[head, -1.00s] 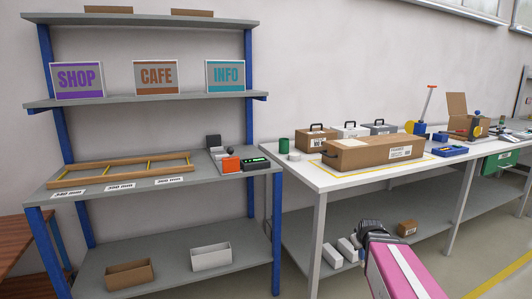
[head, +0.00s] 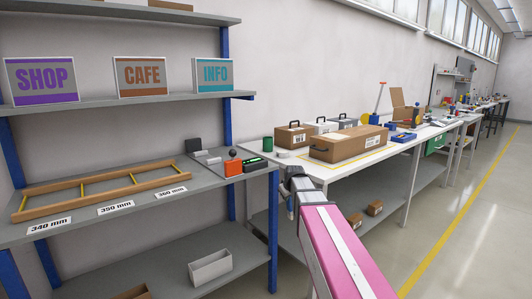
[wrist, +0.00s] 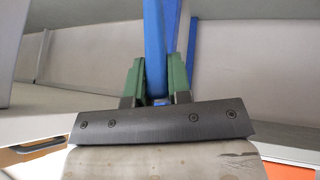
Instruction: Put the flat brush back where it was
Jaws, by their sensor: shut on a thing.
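My gripper (head: 293,174) is at the front of the gap between the grey shelf unit and the white workbench, seen from behind at the end of my pink arm. In the wrist view its green fingers (wrist: 156,66) are shut on a narrow blue piece, which I take to be the flat brush (wrist: 154,45). It runs up between the fingers against a blue post behind. Its bristles cannot be made out, and the head view does not show it clearly. Several cases and a long carton (head: 348,144) stand on the workbench.
The shelf unit (head: 60,230) at left holds a wooden frame (head: 100,188), size labels and an orange box (head: 233,167). A blue post (head: 273,230) stands at its front right corner. The workbench (head: 345,172) is right of my gripper. Open floor (head: 470,240) lies at right.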

